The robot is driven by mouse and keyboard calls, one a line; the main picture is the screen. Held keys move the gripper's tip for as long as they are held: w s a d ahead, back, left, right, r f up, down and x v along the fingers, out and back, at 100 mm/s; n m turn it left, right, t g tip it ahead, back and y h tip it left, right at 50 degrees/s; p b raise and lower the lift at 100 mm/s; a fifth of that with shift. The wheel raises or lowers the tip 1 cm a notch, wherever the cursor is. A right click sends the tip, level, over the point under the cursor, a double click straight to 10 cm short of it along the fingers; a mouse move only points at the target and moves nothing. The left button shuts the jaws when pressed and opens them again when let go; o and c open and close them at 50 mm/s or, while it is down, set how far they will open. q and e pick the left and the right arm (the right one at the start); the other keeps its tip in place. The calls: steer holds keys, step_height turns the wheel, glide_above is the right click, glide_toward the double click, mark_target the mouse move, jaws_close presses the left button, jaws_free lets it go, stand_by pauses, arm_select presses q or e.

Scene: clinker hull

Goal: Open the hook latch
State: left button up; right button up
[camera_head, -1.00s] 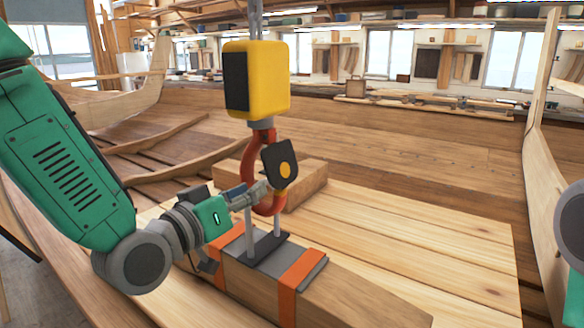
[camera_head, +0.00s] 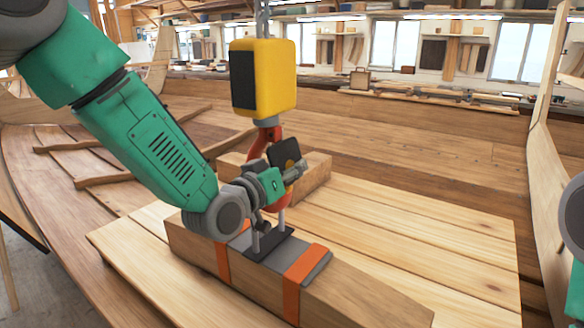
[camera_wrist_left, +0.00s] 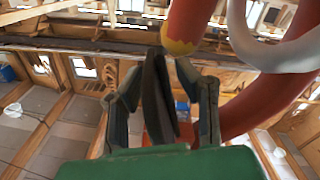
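A red hook (camera_head: 262,144) hangs under a yellow block (camera_head: 264,78); my gripper partly covers it. Its latch is a dark plate with a yellow dot (camera_head: 284,150). In the left wrist view the latch (camera_wrist_left: 157,100) stands edge-on between my left gripper's fingers (camera_wrist_left: 160,92), with what look like narrow gaps on both sides. The red hook (camera_wrist_left: 246,108) curves along the right, and a yellow-ended red tip shows above. In the head view my left gripper (camera_head: 296,168) is at the latch. Whether the latch touches the hook's tip is unclear. My right gripper is out of view.
Two grey rods rise through the hook area from a dark plate (camera_head: 268,246) on a timber beam (camera_head: 360,294) with orange straps (camera_head: 304,278). A wooden block (camera_head: 312,180) stands behind. A pale ring (camera_wrist_left: 275,50) passes close by in the left wrist view. Planks at right are clear.

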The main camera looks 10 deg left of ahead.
arm_select(q)
steer(key=shift+a, duration=0.1)
jaws_close()
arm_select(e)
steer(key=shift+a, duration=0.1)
